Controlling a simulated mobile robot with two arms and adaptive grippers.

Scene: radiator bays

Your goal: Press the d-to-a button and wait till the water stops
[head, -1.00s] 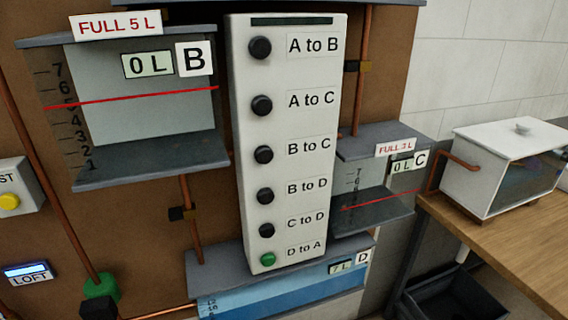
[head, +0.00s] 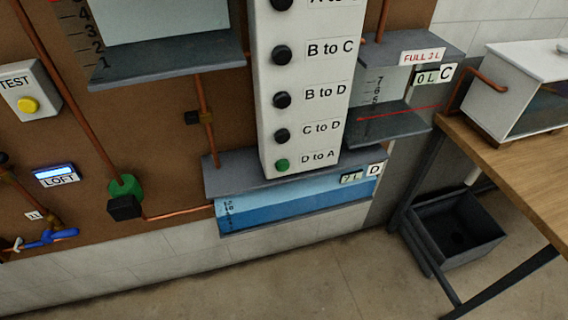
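The D to A button (head: 282,165) is the lowest on the white button panel (head: 268,100) in the head view. It is green, while the other buttons in view, such as C to D (head: 282,136), are black. Tank D (head: 290,205), just below the panel, holds blue water and its display (head: 351,178) appears to read 7 L. Tank C (head: 395,122), to the right, reads 0 L and looks empty. Tank A is not in view. Neither of my grippers is in view.
A yellow TEST button (head: 28,104) and a LOFT display (head: 56,175) are on the wall at left. A green pump-like fitting (head: 126,187) joins copper pipes. A wooden table (head: 510,175) with a white-topped tank stands at right, near a dark bin (head: 455,232). The floor in front is clear.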

